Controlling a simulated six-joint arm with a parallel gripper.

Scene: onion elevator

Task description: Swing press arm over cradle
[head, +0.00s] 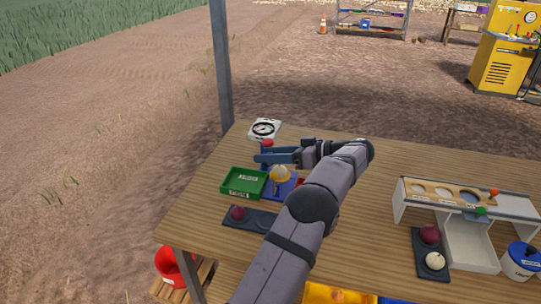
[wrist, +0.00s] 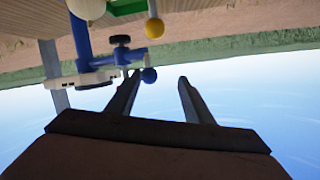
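The blue press (head: 263,159) stands at the back left of the table, with a pale yellow onion (head: 280,173) below its arm on the blue base (head: 290,190). In the wrist view, which is upside down, the blue press post (wrist: 80,38) carries a dark clamp and a blue ball knob (wrist: 149,75); a yellow ball (wrist: 154,28) is also there. My gripper (wrist: 160,80) is open, with the blue knob near its left finger; I cannot tell whether they touch. In the head view my gripper (head: 299,154) is beside the press, and my arm hides part of the base.
A green tray (head: 243,194) sits left of the press, and a dial scale (head: 264,129) behind it. A dark tray (head: 262,219) with a red onion lies in front. The back right tabletop is clear.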

